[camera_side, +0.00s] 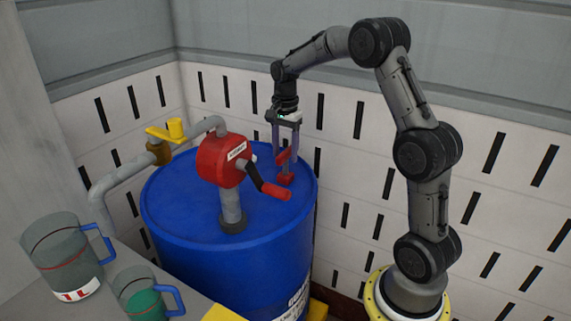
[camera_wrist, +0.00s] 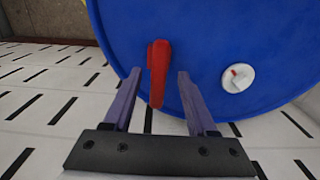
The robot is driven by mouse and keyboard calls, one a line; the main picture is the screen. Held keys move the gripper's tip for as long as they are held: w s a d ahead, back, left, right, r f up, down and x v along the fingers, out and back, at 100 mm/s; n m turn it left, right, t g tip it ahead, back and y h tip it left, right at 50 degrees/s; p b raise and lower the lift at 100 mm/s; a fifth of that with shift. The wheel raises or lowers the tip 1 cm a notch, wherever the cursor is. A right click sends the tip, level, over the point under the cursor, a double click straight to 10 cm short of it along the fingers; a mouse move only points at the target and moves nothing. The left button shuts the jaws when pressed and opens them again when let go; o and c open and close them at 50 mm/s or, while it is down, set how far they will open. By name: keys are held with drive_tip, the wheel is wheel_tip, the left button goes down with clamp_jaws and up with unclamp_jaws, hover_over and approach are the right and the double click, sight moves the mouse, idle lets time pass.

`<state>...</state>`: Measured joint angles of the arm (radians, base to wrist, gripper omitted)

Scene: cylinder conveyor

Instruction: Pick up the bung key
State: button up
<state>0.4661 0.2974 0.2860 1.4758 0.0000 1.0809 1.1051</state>
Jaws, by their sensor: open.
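The bung key (camera_wrist: 158,72) is red, with a thick head and a narrower shank. In the wrist view it shows against the blue drum top near its rim, its shank pointing toward my gripper's base. In the side view the red bung key (camera_side: 286,179) is partly covered by my gripper (camera_side: 287,154). My gripper points down over the back right of the drum top. It is open, and in the wrist view its two purple fingers (camera_wrist: 158,78) lie on either side of the key with gaps. I cannot tell the exact height of the fingertips over the key.
The blue drum (camera_side: 225,265) carries a red hand pump (camera_side: 220,160) whose crank handle (camera_side: 276,191) reaches close to my gripper. A white bung cap (camera_wrist: 238,77) sits on the drum top. A pipe with a yellow valve (camera_side: 165,133) and two jugs (camera_side: 62,258) are at the left.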

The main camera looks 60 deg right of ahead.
sight(285, 174)
wheel_tip(285, 174, down, 4)
drive_tip(key=shift+s+a+f, duration=0.1)
drive_tip(key=shift+f, duration=0.15)
clamp_jaws()
idle(1.4)
